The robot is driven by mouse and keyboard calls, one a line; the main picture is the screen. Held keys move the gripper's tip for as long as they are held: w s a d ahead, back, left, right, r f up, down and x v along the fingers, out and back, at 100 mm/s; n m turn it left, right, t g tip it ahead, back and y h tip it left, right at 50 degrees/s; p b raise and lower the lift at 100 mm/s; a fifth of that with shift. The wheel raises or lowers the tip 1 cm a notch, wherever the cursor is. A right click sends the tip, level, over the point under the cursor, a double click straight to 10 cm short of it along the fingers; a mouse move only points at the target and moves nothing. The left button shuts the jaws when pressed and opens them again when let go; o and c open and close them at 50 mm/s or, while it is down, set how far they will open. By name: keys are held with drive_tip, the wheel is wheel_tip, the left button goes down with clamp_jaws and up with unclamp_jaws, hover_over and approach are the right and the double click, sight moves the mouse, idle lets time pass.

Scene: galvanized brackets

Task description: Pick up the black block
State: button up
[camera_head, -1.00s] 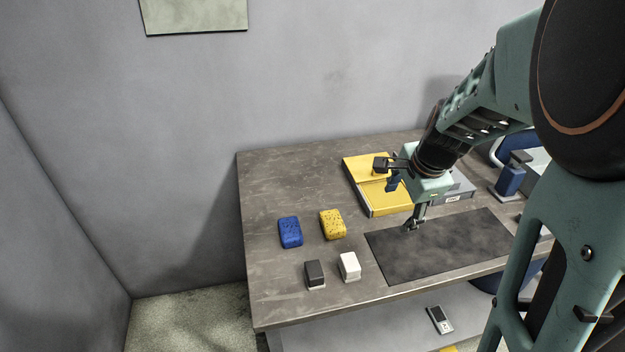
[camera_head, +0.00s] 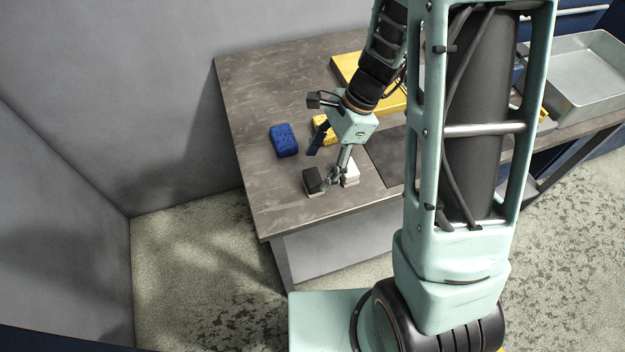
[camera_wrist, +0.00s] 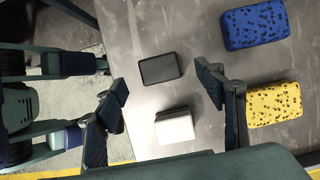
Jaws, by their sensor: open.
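The black block (camera_head: 313,180) stands near the front left edge of the table, with a pale base showing beneath it. In the wrist view the black block (camera_wrist: 161,68) lies ahead of the space between the two fingers, with the white block (camera_wrist: 175,126) beside it. My gripper (camera_head: 329,179) is open and above the table, close to the black block's right side in the head view. The white block (camera_head: 351,173) is partly hidden behind the gripper in the head view.
A blue speckled sponge (camera_head: 284,140) lies behind the black block, and a yellow speckled sponge (camera_head: 320,124) is partly hidden by my gripper. A yellow tray (camera_head: 345,66) and a dark mat (camera_head: 388,160) are farther right. The table's left side (camera_head: 245,100) is clear.

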sight(314, 176)
drive_tip(key=x, duration=0.5)
drive_tip(key=shift+s+f, duration=0.1)
drive_tip(key=c, duration=1.3)
